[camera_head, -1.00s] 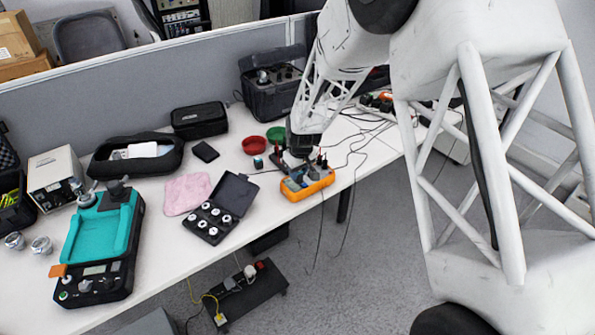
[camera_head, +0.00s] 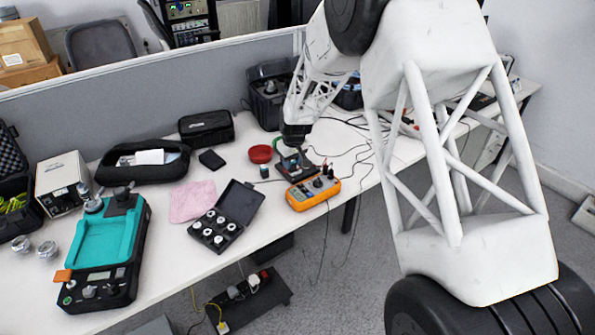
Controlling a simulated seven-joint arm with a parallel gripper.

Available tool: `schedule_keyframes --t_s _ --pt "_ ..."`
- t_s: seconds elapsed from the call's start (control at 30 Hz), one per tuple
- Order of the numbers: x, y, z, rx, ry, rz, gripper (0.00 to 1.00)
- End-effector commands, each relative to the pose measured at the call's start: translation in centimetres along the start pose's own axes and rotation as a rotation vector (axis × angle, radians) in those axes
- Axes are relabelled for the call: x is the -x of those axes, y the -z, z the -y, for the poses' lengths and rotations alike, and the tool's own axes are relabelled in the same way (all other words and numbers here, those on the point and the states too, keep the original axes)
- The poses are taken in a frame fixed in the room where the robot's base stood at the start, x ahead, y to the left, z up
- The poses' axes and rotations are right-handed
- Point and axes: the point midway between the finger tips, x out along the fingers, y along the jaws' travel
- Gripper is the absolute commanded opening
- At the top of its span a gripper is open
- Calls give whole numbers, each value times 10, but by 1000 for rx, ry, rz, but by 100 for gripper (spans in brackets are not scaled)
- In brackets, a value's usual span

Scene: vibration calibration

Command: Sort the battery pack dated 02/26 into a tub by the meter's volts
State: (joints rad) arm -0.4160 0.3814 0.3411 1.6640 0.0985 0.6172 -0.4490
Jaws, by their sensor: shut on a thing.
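My gripper (camera_head: 295,150) is over the dark test stand (camera_head: 312,166) with red posts, behind the meter. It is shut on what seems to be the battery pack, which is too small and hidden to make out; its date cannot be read. The orange meter (camera_head: 300,200) lies near the table's front edge, its dial and face uncovered, its reading too small to read. A red tub (camera_head: 260,154) stands left of my gripper. A green tub (camera_head: 278,141) is mostly hidden behind the gripper.
A small dark cylinder (camera_head: 266,172) stands left of the stand. An open black case with weights (camera_head: 243,203), a pink cloth (camera_head: 193,201) and a teal-topped machine (camera_head: 103,250) lie further left. Cables (camera_head: 350,150) run over the table on the right.

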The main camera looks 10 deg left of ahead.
Motion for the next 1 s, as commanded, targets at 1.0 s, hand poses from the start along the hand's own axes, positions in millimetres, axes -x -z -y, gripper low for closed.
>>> schedule_keyframes --t_s 1.0 --pt "-18 175 -14 -1 -1 0 1"
